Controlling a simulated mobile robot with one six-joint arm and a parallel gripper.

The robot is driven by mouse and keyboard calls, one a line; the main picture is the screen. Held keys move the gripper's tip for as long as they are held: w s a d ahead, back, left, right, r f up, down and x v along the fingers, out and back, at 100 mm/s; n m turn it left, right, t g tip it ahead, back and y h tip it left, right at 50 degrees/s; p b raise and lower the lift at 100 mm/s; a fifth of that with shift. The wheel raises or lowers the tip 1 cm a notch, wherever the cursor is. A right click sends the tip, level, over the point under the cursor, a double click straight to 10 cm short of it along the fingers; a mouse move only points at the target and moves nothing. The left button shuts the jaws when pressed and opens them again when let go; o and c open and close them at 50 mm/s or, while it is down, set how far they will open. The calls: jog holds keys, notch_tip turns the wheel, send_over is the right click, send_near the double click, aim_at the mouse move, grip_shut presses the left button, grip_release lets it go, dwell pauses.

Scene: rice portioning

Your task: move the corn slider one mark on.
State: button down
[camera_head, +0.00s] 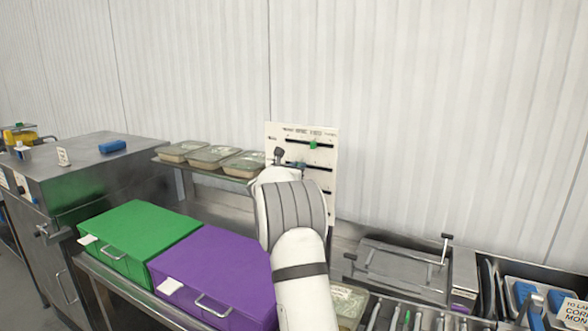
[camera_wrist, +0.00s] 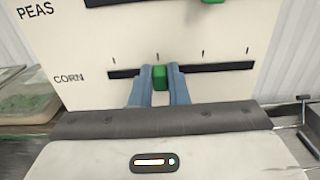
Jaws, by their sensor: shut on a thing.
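The white slider board (camera_head: 328,180) stands upright against the wall behind my arm. In the wrist view the board (camera_wrist: 85,40) shows the labels PEAS and CORN, with a dark slot beside each. The green corn slider (camera_wrist: 159,77) sits in the CORN slot, close to the second tick mark from the left. My gripper (camera_wrist: 159,92) is shut on the corn slider, with one blue-grey finger on each side. The peas slider (camera_wrist: 213,1) shows only at the top edge of the wrist view. In the head view my arm hides the corn row.
A green box (camera_head: 140,235) and a purple box (camera_head: 220,270) stand left of my arm. Several filled trays (camera_head: 210,156) lie on a shelf left of the board. A metal unit with a handle (camera_head: 410,265) and a row of utensils (camera_head: 410,318) are at the right.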

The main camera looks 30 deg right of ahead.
aim_at(315, 166)
jog(key=s+d+b, duration=0.1)
jog(key=b, duration=0.1)
jog(key=s+d+b, duration=0.1)
jog(key=s+b, duration=0.1)
jog(key=shift+s+f, duration=0.1)
jog(key=shift+f, duration=0.1)
jog(key=shift+s+d+r+b, duration=0.2)
jog(key=shift+s+d+b, duration=0.1)
jog(key=shift+s+b, duration=0.4)
jog(key=shift+w, duration=0.1)
jog(key=c, duration=1.4)
grip_release()
